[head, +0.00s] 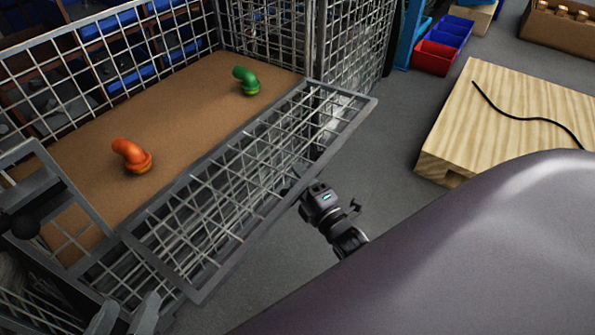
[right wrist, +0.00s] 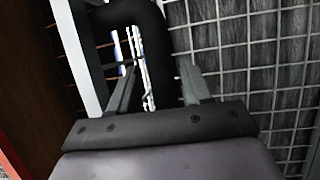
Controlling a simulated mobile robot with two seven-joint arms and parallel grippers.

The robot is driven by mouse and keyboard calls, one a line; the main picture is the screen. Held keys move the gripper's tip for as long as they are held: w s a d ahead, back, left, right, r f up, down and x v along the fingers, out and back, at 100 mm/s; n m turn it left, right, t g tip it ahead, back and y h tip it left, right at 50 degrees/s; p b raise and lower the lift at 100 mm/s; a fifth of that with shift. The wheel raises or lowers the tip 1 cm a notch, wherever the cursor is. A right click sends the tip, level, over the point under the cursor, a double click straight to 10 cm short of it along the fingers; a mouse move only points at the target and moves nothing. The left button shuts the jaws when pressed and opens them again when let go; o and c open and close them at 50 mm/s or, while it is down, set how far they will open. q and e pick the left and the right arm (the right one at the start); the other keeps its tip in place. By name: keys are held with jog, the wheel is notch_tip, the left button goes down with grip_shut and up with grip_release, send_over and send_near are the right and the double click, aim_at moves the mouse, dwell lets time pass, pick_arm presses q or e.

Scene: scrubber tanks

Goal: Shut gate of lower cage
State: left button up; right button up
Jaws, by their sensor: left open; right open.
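The cage has a brown floor (head: 185,110) and wire-mesh walls in the head view. Its mesh gate (head: 250,185), in a grey frame, is open and slants outward from the floor's front edge. My right gripper (head: 294,190) is at the gate's outer side; its fingertips are partly hidden in the head view. In the right wrist view its open fingers (right wrist: 158,90) straddle a dark curved bar (right wrist: 150,45), with mesh on the right; I cannot tell whether they touch it. My left gripper (head: 128,314) is open and empty at the bottom left, near the gate's lower left corner.
An orange elbow pipe (head: 131,156) and a green one (head: 246,81) stand on the cage floor. A wooden block (head: 510,115) with a black cord, and red (head: 436,57) and blue bins are at right. Grey floor (head: 400,140) between is clear.

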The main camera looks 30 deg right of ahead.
pick_arm(q)
jog(key=shift+w, duration=0.1)
pick_arm(e)
jog(key=shift+w, duration=0.1)
pick_arm(q)
jog(key=shift+f, duration=0.1)
pick_arm(e)
grip_shut()
jog(key=shift+r, duration=0.15)
